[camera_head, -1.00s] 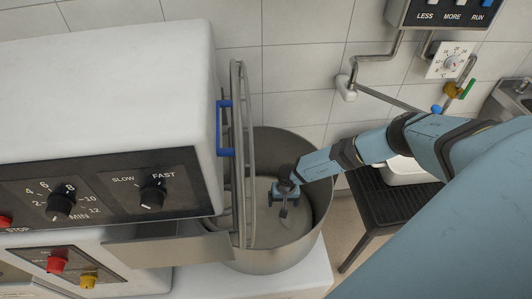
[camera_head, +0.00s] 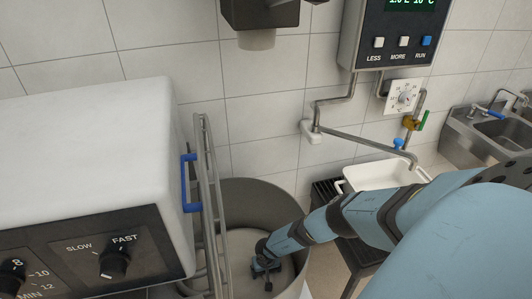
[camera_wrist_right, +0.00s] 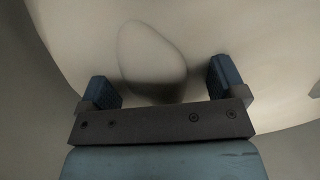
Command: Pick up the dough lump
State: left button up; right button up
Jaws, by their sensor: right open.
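The dough lump (camera_wrist_right: 152,60) is a pale, rounded lump in the right wrist view, lying on a pale surface inside the mixer bowl. My right gripper (camera_wrist_right: 165,82) is open, with the lump between and just beyond its two blue fingers; I cannot tell whether they touch it. In the head view my right arm reaches down into the steel bowl (camera_head: 262,197), and the right gripper (camera_head: 266,272) is low inside it. The lump is not distinguishable there. My left gripper is not in view.
The mixer head (camera_head: 85,165) with its dials stands left of the bowl. A wire guard (camera_head: 212,205) with a blue handle (camera_head: 190,184) rises at the bowl's left rim. A white tub (camera_head: 372,174) on a dark stand and a sink (camera_head: 490,135) are at right.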

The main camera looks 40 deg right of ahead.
jog(key=shift+f, duration=0.75)
jog(key=shift+d, duration=0.1)
jog(key=c, duration=1.2)
jog(key=shift+r, duration=0.15)
